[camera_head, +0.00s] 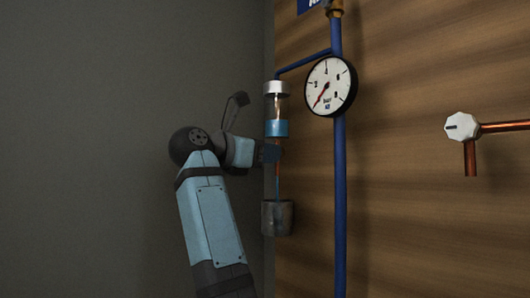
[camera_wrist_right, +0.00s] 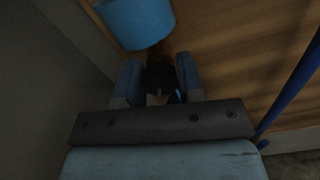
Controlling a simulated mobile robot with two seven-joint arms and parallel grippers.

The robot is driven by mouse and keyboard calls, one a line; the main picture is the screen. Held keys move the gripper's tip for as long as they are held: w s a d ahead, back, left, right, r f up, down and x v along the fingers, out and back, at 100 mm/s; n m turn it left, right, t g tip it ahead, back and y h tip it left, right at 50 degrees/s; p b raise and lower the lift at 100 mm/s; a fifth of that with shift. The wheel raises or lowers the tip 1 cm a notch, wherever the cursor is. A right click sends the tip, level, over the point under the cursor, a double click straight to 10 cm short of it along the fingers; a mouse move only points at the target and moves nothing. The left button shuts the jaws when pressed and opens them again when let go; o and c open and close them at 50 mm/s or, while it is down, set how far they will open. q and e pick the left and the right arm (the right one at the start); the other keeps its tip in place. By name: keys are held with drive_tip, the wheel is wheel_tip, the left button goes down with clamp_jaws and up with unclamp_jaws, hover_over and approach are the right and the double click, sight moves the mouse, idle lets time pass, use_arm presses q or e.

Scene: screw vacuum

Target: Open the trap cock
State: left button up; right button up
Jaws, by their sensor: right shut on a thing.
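The trap (camera_head: 276,108) is a clear cylinder with a pale cap and blue liquid in its lower part, on the wooden wall. Its blue bottom also shows at the top of the right wrist view (camera_wrist_right: 138,22). My right gripper (camera_head: 270,152) is just below the trap, on the thin drain pipe. In the right wrist view its two blue fingers (camera_wrist_right: 160,78) stand on either side of a small dark piece, the trap cock (camera_wrist_right: 159,74), and are shut on it. The fingers hide part of the cock, so its angle is unclear. My left gripper is not in view.
A grey cup (camera_head: 277,218) sits under the drain pipe (camera_head: 278,185). A vertical blue pipe (camera_head: 340,200) and a round gauge (camera_head: 330,86) are just right of the trap. A white knob (camera_head: 461,126) on copper pipes is farther right. A grey wall lies left.

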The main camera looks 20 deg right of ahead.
drive_tip(key=n+p, duration=0.2)
drive_tip(key=n, duration=0.1)
drive_tip(key=shift+r, duration=0.1)
drive_tip(key=shift+n+p, duration=0.9)
drive_tip(key=shift+n, duration=0.1)
drive_tip(key=shift+n+p, duration=0.4)
drive_tip(key=shift+n, duration=0.3)
drive_tip(key=o, duration=0.9)
